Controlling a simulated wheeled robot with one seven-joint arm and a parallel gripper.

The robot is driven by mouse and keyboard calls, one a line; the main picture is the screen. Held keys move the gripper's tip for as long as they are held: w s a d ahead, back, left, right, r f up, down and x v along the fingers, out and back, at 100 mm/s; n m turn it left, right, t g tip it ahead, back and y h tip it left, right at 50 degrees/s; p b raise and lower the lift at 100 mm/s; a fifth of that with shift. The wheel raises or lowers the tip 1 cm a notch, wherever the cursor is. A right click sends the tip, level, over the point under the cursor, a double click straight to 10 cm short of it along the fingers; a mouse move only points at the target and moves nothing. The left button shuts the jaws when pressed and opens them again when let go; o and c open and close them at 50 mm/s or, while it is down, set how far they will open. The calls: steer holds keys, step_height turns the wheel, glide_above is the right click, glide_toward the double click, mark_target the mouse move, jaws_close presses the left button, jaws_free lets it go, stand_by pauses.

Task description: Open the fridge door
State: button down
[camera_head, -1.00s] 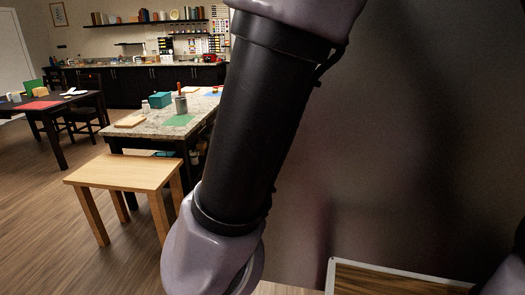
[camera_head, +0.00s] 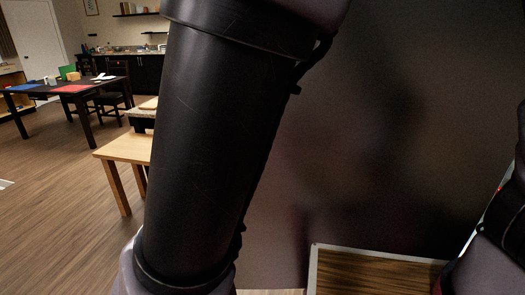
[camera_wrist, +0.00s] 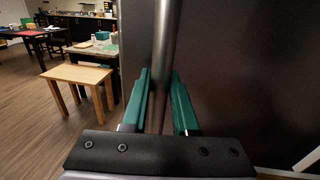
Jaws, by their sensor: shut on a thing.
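The fridge door (camera_head: 370,130) is a large dark grey, slightly shiny panel filling the right of the head view. It also fills the right of the wrist view (camera_wrist: 255,70). Its handle (camera_wrist: 167,30) is an upright metal bar, seen in the wrist view. My gripper (camera_wrist: 161,80) has green fingers, one on each side of the bar, shut on it. In the head view my arm crosses the middle, and neither the gripper nor the handle shows. I cannot tell how far the door stands open.
A wooden side table (camera_head: 122,150) stands left of my arm. A dark table (camera_head: 70,92) with coloured mats is farther back, with chairs. Wooden floor (camera_head: 55,190) is free at the left. A pale-framed wood-grained panel (camera_head: 375,275) lies low at the right.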

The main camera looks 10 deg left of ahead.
steer(key=shift+s+d, duration=0.1)
stand_by(0.3)
steer(key=c, duration=0.7)
jaws_free()
